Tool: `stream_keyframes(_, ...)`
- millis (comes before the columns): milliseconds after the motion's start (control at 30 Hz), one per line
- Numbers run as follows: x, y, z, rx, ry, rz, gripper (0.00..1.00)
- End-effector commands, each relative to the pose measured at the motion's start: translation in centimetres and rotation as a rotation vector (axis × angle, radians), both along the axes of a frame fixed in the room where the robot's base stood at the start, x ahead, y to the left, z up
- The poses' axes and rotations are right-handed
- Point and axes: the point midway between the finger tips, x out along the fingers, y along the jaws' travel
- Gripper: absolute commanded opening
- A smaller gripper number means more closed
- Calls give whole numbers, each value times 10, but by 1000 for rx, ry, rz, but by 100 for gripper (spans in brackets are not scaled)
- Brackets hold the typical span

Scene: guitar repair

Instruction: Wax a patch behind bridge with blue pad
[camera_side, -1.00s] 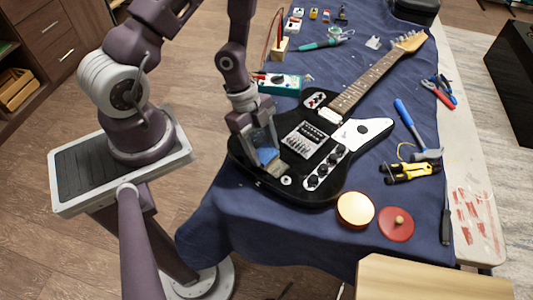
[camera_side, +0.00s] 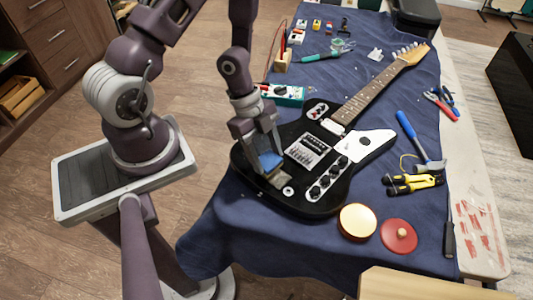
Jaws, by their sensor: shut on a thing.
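The black electric guitar (camera_side: 317,203) lies face up on a blue cloth, its neck pointing to the upper right. Its metal bridge (camera_side: 307,150) sits on the middle of the body. The blue pad (camera_side: 269,161) is between the fingers of my gripper (camera_side: 270,167), which is shut on it. The pad is low over the body's left end, behind the bridge. The fingers partly hide the pad, and I cannot tell if its underside touches the guitar. A round tin with a pale yellow top (camera_side: 357,221) stands beside the guitar's lower edge.
A red round lid with a knob (camera_side: 399,235) lies right of the tin. A hammer (camera_side: 415,135), yellow-handled tools (camera_side: 413,184) and pliers (camera_side: 441,103) lie to the right. A teal meter (camera_side: 285,94) stands behind the body. Blue cloth (camera_side: 255,245) is bare in front.

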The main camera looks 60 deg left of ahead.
Motion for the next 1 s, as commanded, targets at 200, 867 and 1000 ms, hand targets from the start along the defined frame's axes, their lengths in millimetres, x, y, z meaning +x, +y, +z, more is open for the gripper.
stream_keyframes(200, 0, 0, -2, -1, 1, 0, 8)
stream_keyframes(867, 0, -1, -16, -2, 1, -1, 8)
stream_keyframes(1000, 0, -1, -18, -2, 0, 0, 8)
